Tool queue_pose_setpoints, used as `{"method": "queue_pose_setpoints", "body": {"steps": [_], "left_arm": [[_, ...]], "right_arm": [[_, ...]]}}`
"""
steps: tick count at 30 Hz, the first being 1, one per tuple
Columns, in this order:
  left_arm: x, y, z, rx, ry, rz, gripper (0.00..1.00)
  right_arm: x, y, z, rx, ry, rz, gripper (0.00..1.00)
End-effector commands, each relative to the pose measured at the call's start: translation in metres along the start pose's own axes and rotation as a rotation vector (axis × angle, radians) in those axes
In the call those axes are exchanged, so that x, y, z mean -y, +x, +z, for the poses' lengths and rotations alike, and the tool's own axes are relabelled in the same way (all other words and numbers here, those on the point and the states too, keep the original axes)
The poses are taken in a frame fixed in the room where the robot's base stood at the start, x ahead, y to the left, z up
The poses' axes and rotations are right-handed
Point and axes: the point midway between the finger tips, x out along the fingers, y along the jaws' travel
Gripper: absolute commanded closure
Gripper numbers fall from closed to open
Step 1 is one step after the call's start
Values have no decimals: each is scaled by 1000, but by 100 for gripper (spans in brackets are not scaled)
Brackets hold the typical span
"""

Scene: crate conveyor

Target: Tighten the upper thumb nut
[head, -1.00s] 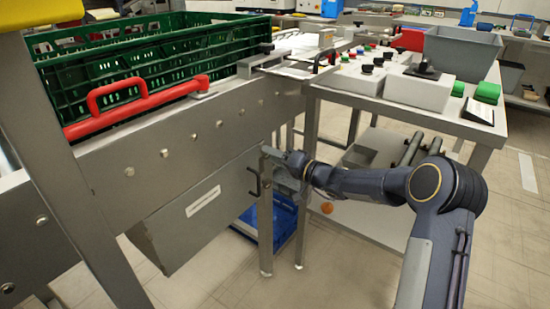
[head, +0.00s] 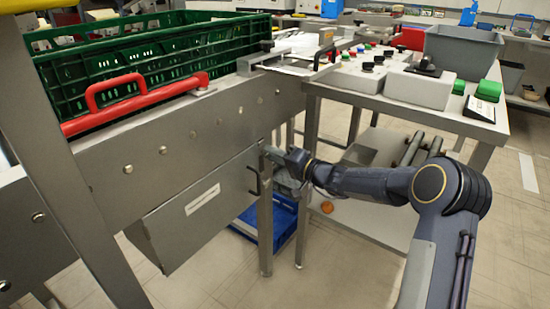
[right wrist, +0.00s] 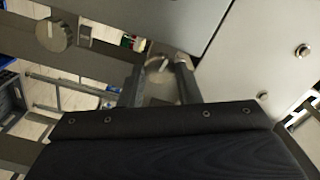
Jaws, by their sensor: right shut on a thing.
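My right gripper (head: 272,155) is at the upper part of the conveyor's metal leg (head: 265,225) in the head view. In the right wrist view its two fingers (right wrist: 160,70) are shut on a round grey thumb nut (right wrist: 157,63) with a pale mark on its face. A second round grey knob (right wrist: 55,35), also with a pale mark, stands apart at the upper left of that view. In the head view the held nut is hidden by my gripper, and the second knob cannot be made out. My left gripper is not in view.
A metal box (head: 190,225) with a black handle (head: 254,181) hangs left of the gripper. A control table (head: 395,105) stands to the right, with a lower shelf. A blue bin (head: 268,222) is on the floor behind the leg. A green crate (head: 150,60) sits on the conveyor.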

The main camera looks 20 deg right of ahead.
Motion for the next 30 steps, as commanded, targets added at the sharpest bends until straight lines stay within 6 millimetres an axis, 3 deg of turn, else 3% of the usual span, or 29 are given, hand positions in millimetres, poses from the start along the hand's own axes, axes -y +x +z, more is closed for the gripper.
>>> {"method": "queue_pose_setpoints", "body": {"steps": [13, 30], "left_arm": [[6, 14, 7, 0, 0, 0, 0], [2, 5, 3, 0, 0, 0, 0]], "right_arm": [[-2, 0, 1, 1, 407, 2, 92], [-1, 0, 1, 1, 952, 3, 92]]}}
